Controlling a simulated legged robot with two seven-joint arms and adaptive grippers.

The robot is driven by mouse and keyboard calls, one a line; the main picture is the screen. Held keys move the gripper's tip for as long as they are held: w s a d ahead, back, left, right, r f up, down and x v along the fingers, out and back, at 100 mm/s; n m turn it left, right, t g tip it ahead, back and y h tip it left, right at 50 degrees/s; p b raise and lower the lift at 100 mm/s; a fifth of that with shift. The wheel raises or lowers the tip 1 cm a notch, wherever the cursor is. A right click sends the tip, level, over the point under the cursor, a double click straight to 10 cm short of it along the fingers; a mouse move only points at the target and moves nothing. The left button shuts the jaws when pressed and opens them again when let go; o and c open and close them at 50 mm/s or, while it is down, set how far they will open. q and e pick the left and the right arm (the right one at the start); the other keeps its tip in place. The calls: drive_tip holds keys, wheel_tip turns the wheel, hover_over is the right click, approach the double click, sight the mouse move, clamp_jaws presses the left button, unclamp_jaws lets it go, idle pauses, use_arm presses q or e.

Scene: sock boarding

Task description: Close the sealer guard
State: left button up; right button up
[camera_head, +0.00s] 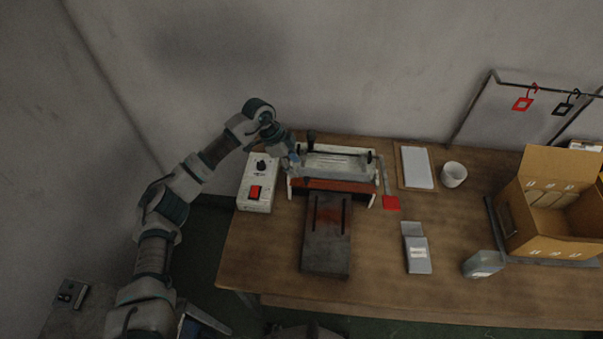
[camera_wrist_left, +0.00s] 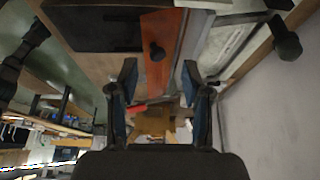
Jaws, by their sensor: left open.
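My right gripper is not in view.
A control box (camera_head: 256,190) with a red switch stands left of the sealer. A dark plate (camera_head: 327,240) lies in front.

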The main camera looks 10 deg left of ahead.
sight(305, 178)
use_arm(q)
drive_tip(key=x, duration=0.3)
drive_tip(key=shift+f, duration=0.1)
drive_tip(key=d+f, duration=0.1)
drive_tip(key=d, duration=0.2)
drive_tip(key=shift+s+f, duration=0.1)
drive_tip(key=shift+f, duration=0.3)
drive_tip(key=shift+d, duration=0.35)
drive_tip(key=shift+a, duration=0.2)
drive_tip(key=shift+a+f, duration=0.1)
drive_tip(key=shift+a, duration=0.25)
drive_tip(key=c, duration=0.3)
drive_tip(key=shift+a, duration=0.35)
drive_tip(key=c, duration=0.4)
drive_tip(key=shift+a, duration=0.25)
clamp_jaws()
drive_tip(key=shift+d, duration=0.4)
drive_tip(key=shift+s, duration=0.1)
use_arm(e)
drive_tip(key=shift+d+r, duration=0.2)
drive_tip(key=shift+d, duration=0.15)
